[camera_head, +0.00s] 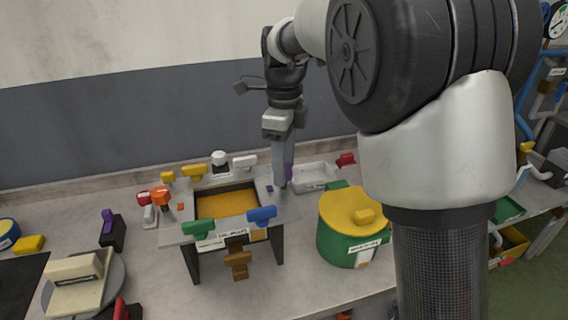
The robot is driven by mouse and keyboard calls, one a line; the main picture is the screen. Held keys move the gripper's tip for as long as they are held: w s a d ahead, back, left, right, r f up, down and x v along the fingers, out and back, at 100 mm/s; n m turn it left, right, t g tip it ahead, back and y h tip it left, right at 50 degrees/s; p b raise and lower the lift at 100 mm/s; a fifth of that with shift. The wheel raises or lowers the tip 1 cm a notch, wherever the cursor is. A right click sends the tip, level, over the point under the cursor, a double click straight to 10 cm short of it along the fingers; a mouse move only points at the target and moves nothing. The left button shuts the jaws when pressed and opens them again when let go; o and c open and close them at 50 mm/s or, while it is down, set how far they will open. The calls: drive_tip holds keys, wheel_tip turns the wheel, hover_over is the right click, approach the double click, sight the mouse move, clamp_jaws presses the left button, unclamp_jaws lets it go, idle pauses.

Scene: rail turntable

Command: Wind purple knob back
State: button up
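A grey table-like frame (180,235) with a yellow inset panel (228,203) stands on the bench. Coloured knobs sit around its rim. A small purple part (288,173) shows at its right rear corner, right beside the fingers of my gripper (283,183). My gripper points down there and hides most of that part. I cannot tell whether the fingers are around it or only touching it. Another purple piece (107,216) stands on a black block to the left, away from my gripper.
A green drum with a yellow lid (345,212) stands close on the right. A grey tray (314,176) lies behind it. Blue (262,215), green (197,229) and brown (237,260) knobs are at the frame's front. A round turntable (112,284) is at front left.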

drive_tip(key=c, duration=0.9)
drive_tip(key=shift+c, duration=0.2)
